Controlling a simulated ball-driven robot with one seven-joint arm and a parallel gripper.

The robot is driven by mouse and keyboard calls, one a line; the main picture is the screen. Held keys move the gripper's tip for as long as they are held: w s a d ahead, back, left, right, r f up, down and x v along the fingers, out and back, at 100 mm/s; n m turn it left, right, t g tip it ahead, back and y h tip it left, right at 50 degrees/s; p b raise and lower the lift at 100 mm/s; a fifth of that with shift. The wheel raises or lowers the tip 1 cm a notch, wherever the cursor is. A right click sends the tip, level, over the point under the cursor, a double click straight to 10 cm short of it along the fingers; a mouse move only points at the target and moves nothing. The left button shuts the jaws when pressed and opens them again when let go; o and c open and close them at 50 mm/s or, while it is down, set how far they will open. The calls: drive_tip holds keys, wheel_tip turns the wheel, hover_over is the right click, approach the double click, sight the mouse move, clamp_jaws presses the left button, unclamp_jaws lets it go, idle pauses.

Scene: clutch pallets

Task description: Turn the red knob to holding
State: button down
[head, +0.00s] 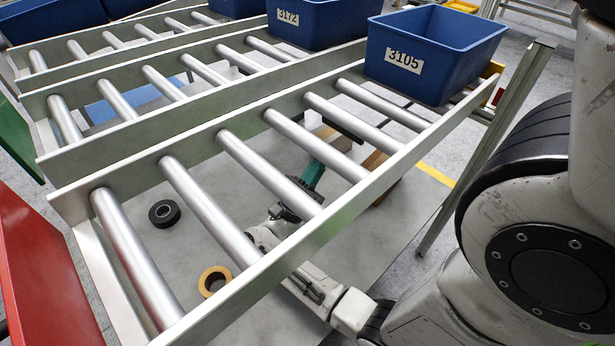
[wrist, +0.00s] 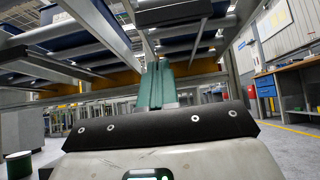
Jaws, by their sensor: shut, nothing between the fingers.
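No red knob can be made out in either view. My gripper (head: 314,172) shows between the rollers in the head view, below the roller lane and partly hidden by it. Its green fingers are together in the wrist view (wrist: 157,85), with nothing seen between them. They point up and forward under the lanes.
A blue bin marked 3105 (head: 432,52) sits on the near roller lane (head: 230,160). Below lie a black tape roll (head: 164,213) and a tan one (head: 214,281). A red panel (head: 35,270) stands at left. A workbench (wrist: 290,90) is at right in the wrist view.

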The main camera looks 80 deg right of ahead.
wheel_tip(320, 180, up, 6)
drive_tip(key=s+d+p, duration=0.1)
drive_tip(key=shift+d, duration=0.2)
drive_tip(key=shift+f+m+b, duration=0.15)
drive_tip(key=shift+m+b, duration=0.25)
drive_tip(key=shift+b, duration=0.15)
